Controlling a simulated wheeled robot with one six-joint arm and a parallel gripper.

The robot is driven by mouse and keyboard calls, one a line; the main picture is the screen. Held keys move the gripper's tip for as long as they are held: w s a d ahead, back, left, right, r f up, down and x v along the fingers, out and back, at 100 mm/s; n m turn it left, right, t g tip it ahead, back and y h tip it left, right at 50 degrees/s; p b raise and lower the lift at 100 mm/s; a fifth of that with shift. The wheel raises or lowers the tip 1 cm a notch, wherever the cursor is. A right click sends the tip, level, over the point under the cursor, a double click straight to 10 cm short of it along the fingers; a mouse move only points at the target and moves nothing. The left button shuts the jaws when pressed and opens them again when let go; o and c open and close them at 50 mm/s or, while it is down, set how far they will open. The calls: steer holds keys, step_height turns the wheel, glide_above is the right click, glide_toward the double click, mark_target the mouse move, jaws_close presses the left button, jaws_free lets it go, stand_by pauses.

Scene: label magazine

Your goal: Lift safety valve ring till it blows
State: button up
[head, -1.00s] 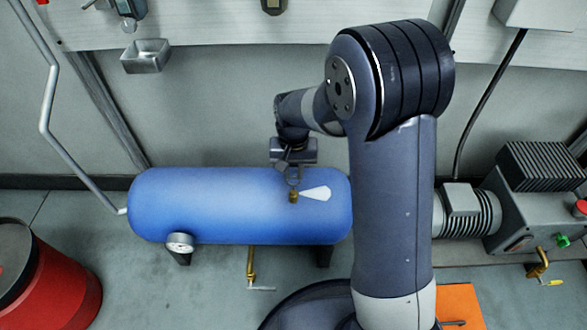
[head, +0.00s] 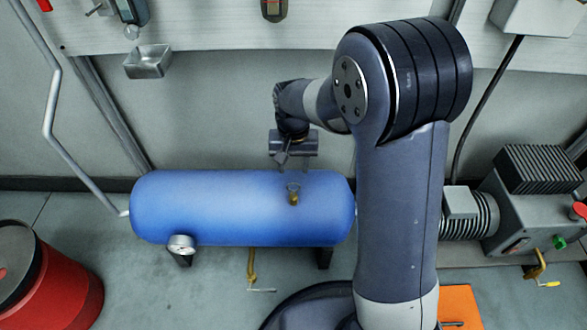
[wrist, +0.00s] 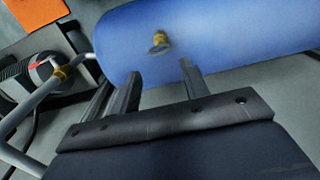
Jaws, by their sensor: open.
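The blue tank (head: 215,207) lies on its side. The small brass safety valve (head: 294,199) stands on its top toward the right end, with a grey ring (head: 293,187) at its upper end. No white plume shows at the valve. My gripper (head: 295,163) is open and empty, just behind and above the ring and apart from it. In the wrist view the valve (wrist: 160,37) and ring (wrist: 160,49) show beyond the two spread fingers (wrist: 160,72), with nothing between them.
A pressure gauge (head: 181,244) sits on the tank's front left. A brass drain valve (head: 252,268) hangs below it. A red bin (head: 60,285) stands at the left, a motor and compressor (head: 540,215) at the right. A metal tray (head: 148,62) is on the wall panel.

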step_height(320, 180, up, 7)
steer(key=p, duration=0.1)
steer(key=shift+f+p, duration=0.15)
steer(key=shift+p, duration=0.25)
steer(key=shift+f, duration=0.15)
step_height(320, 180, down, 11)
steer(key=b, duration=0.4)
steer(key=shift+f, duration=0.2)
steer(key=shift+f+b, duration=0.15)
steer(key=shift+b, duration=0.6)
